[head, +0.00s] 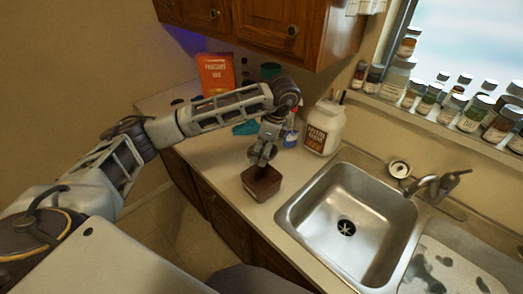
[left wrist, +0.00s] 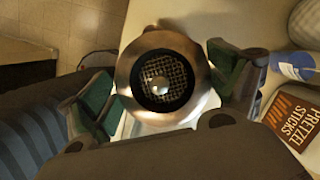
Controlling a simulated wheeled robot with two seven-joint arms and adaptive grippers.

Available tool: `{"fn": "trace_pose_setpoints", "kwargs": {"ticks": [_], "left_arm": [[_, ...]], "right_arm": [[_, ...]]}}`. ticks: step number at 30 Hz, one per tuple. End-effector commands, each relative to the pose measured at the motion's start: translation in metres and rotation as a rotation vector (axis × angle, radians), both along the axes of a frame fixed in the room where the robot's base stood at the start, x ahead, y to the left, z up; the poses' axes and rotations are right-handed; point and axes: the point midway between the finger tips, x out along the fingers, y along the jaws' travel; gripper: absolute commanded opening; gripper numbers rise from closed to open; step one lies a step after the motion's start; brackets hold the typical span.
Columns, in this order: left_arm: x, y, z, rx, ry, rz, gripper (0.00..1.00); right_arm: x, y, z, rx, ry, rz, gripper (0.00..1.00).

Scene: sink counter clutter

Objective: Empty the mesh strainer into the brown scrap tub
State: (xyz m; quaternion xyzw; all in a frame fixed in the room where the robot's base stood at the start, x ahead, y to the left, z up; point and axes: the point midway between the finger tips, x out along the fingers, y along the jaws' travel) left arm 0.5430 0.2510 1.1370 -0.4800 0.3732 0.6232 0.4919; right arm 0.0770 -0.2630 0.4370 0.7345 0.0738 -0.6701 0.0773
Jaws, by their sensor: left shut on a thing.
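The mesh strainer (left wrist: 190,113) is a round metal rim with a dark ring, mesh and a small pale knob in its middle. My left gripper (left wrist: 168,78) is shut on it, with its green-padded fingers on both sides of the rim. In the head view my left gripper (head: 262,158) points down just above the brown scrap tub (head: 258,193), which stands near the counter's front edge. The strainer is hard to make out in the head view, and I cannot tell whether anything lies in it. My right gripper is out of view.
The steel sink (head: 335,200) is right of the tub. A round metal piece (head: 399,168) lies beside the faucet (head: 438,182). A pretzel jar (head: 325,128) and a blue-labelled bottle (head: 290,138) stand behind. An orange box (head: 215,74) is further back. Cabinets (head: 265,25) hang above.

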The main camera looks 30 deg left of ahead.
Motion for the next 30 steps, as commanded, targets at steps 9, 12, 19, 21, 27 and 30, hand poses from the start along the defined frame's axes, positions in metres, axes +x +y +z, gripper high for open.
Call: {"fn": "trace_pose_setpoints", "kwargs": {"ticks": [9,12,19,21,27,30], "left_arm": [[0.001,0.0,0.006,0.048,0.01,0.0,0.7],[0.0,-0.001,0.007,0.062,0.015,-0.001,0.7],[0.001,-0.001,0.011,0.096,0.023,-0.001,0.7],[0.001,-0.001,0.012,0.105,0.025,0.001,0.7],[0.0,0.0,0.013,0.123,0.029,0.003,0.7],[0.0,0.0,0.013,0.126,0.03,0.004,0.7]], "right_arm": [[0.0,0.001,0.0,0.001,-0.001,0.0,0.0],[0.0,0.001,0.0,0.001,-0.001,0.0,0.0],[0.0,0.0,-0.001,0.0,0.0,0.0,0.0],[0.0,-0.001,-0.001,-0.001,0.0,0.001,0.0],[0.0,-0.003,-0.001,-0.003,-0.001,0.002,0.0],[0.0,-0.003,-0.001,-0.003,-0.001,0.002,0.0]]}}
